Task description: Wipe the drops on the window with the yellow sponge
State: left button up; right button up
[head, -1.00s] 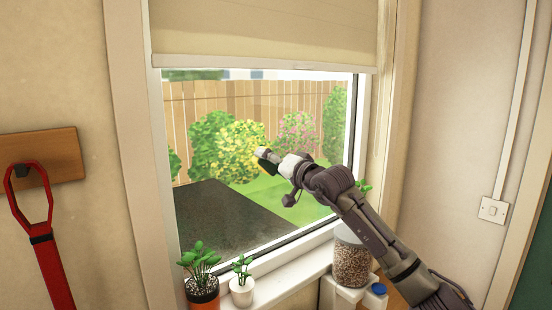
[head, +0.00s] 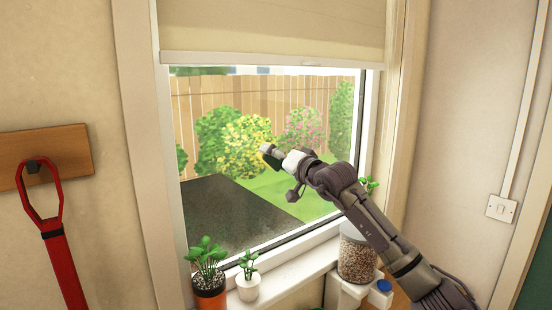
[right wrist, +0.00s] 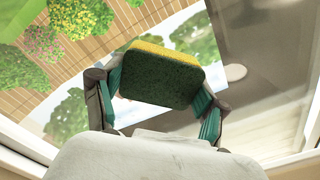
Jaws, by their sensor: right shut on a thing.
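My right gripper (head: 272,155) is raised in front of the window pane (head: 250,190), near its middle. In the right wrist view the right gripper (right wrist: 157,105) is shut on the sponge (right wrist: 160,78), one finger on each side. The sponge has a dark green face towards the camera and a yellow layer beyond it. In the head view only a small dark green part of the sponge (head: 271,162) shows. I cannot tell whether it touches the glass. No drops can be made out on the pane. My left gripper is not in view.
Two potted plants, one in an orange pot (head: 210,294) and one in a white pot (head: 248,288), stand on the sill. A jar (head: 357,255) and a blue-capped container (head: 381,293) stand below my right arm. A blind (head: 270,30) covers the window's top.

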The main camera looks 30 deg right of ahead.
jog(key=shift+w+p, duration=0.3)
jog(key=shift+w, duration=0.35)
